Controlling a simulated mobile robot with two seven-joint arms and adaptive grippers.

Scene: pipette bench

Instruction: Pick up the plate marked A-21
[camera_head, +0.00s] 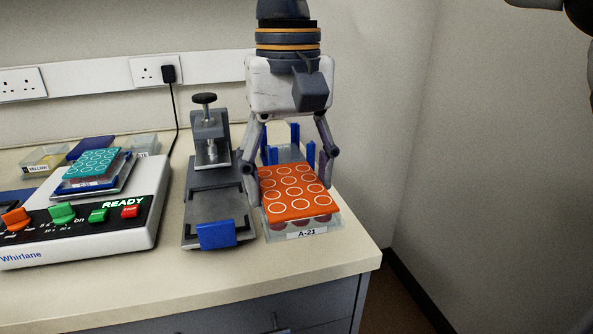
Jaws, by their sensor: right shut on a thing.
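The plate marked A-21 (299,207) has an orange top with rows of white circles, clear sides and a label on its front. It is near the right end of the bench, level or nearly so. My right gripper (290,186) comes down from above and is shut on it, with one finger at its left side and one at its right. Whether the plate rests on the bench or is just clear of it, I cannot tell. My left gripper is not in view.
A grey clamp press (211,180) with a blue front tab stands close left of the plate. A stand with blue posts (296,150) is behind it. Further left, the Whirlane machine (90,215) carries a teal-topped plate (97,163). The bench (353,252) ends just right of the plate.

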